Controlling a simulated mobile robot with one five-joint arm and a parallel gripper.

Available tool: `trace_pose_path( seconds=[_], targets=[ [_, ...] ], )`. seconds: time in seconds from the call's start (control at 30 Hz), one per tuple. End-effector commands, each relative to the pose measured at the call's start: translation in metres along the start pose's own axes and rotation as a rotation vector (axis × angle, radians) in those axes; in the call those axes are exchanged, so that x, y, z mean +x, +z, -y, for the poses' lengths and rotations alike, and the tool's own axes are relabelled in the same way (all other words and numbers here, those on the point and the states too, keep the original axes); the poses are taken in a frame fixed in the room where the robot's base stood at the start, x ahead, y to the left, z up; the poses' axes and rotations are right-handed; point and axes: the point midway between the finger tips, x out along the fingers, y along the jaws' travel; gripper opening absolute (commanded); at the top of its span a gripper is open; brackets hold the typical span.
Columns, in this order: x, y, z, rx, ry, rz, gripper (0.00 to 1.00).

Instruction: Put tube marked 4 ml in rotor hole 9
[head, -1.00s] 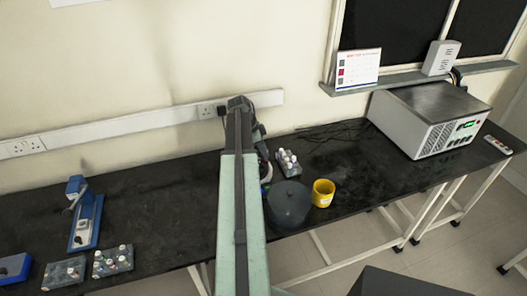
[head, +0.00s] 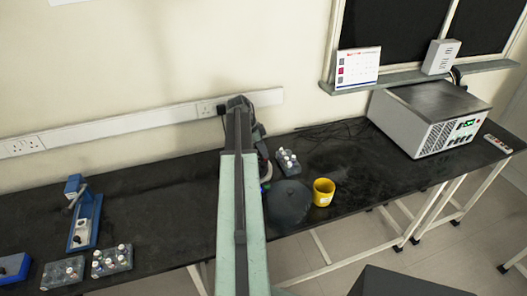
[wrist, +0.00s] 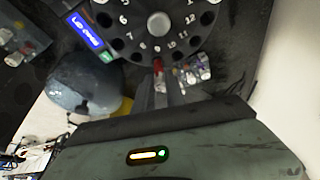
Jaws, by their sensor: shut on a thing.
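In the wrist view the dark rotor (wrist: 157,24) shows at the top, with a ring of numbered holes around a pale hub. Hole 9 (wrist: 158,58) is at the rotor's near edge, just below its number. My gripper (wrist: 161,80) is shut on a tube with a red cap (wrist: 158,65). The capped end is at or very near the rim by hole 9; I cannot tell whether it is inside the hole. The tube's marking cannot be read. In the head view my arm hides the gripper and most of the centrifuge.
A blue "LID OPEN" display (wrist: 85,32) is beside the rotor. A rounded grey lid (head: 290,203) and a yellow cup (head: 323,192) stand right of my arm. A tube rack (head: 287,162) is behind them. More racks (head: 111,260) are at left. A grey instrument (head: 430,120) is at right.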

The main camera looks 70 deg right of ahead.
Motion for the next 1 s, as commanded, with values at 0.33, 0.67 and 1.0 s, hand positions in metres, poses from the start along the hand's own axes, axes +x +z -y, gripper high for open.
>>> trace_pose_path(
  seconds=[0.33,0.67,1.0],
  targets=[
    [0.003,0.002,0.0,-0.001,0.0,0.0,0.0],
    [0.006,0.003,0.0,-0.001,0.0,0.0,0.0],
    [0.016,0.008,0.0,-0.002,-0.001,0.0,0.0]
  ],
)
